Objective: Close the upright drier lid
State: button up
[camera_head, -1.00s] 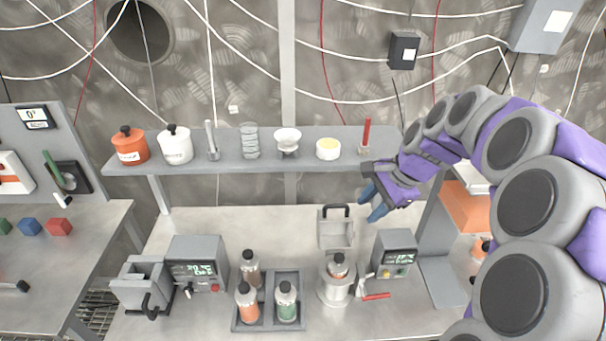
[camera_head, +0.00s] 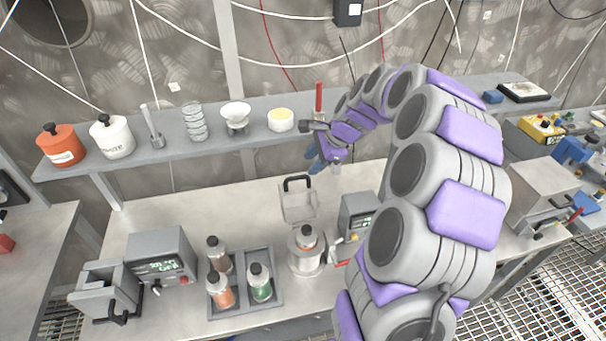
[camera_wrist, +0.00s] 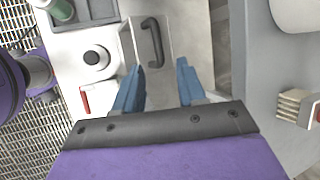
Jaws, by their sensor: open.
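My gripper (camera_head: 318,163), with blue fingers, is above and to the right of the lid, behind the bench's front part. In the wrist view the fingers are apart and empty (camera_wrist: 160,66), with the lid (camera_wrist: 131,48) and its handle (camera_wrist: 153,42) just beyond the fingertips. No contact shows.
A small display box (camera_head: 356,212) stands right of the drier, near a red lever (camera_head: 341,262). A tray (camera_head: 246,306) of bottles is to the left. The shelf (camera_head: 175,148) with jars runs behind, close to my gripper.

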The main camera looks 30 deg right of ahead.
aim_at(298, 177)
jog(key=x, duration=0.3)
jog(key=a+b+x, duration=0.1)
jog(key=x, duration=0.2)
jog(key=shift+w+a+f, duration=0.1)
jog(key=shift+a, duration=0.1)
jog(key=shift+d+f, duration=0.1)
jog(key=shift+d, duration=0.35)
jog(key=shift+c, duration=0.5)
jog(key=shift+a, duration=0.3)
jog(key=c, duration=0.5)
grip_shut()
